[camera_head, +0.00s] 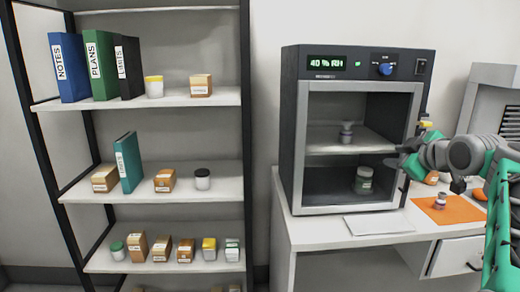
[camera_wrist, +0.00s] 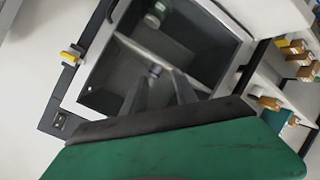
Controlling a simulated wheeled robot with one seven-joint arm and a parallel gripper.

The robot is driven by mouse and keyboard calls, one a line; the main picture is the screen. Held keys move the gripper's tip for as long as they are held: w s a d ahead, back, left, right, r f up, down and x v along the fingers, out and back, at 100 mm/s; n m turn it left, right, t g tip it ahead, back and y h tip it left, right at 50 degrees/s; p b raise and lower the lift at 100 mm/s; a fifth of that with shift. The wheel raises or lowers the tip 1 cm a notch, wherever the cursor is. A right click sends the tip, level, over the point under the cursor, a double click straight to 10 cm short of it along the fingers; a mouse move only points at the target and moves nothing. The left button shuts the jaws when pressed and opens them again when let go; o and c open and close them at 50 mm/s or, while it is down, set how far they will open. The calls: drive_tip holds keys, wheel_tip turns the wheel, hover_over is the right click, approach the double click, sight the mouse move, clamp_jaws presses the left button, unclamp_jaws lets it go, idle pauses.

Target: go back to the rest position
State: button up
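My gripper (camera_head: 396,155) is at the right front of the dark cabinet (camera_head: 290,130), with my arm coming in from the right. In the wrist view its two fingers (camera_wrist: 160,80) stand apart with nothing between them, pointing at the cabinet opening. A small vial with a purple-grey label (camera_head: 346,132) stands upright on the cabinet's inner shelf (camera_head: 325,147), apart from my gripper. A larger green-capped jar (camera_head: 363,180) stands on the cabinet floor.
The cabinet display reads 40 % RH. A white plate (camera_head: 378,223) lies before it. An orange mat (camera_head: 465,214) with a small vial (camera_head: 440,201) is on the right. A shelf rack (camera_head: 155,187) with binders, boxes and jars stands left. The wall behind is bare.

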drive_tip(key=s+a+f+m+g+p, duration=0.3)
drive_tip(key=s+a+f+p, duration=0.15)
drive_tip(key=a, duration=0.45)
drive_tip(key=s+a+f+m+g+p, duration=0.25)
drive_tip(key=s+a+f, duration=0.3)
drive_tip(key=a, duration=0.35)
drive_tip(key=s+a+f+m+g+p, duration=0.2)
drive_tip(key=s+f, duration=0.2)
drive_tip(key=s, duration=0.4)
drive_tip(key=s+a+f+m+g+p, duration=0.1)
drive_tip(key=s+a+f+g+p, duration=0.1)
drive_tip(key=s+f, duration=0.3)
drive_tip(key=s+a, duration=0.1)
drive_tip(key=s, duration=0.3)
drive_tip(key=shift+f+m+g, duration=0.15)
drive_tip(key=shift+m+g, duration=0.2)
drive_tip(key=shift+o, duration=0.2)
drive_tip(key=shift+w+a, duration=0.1)
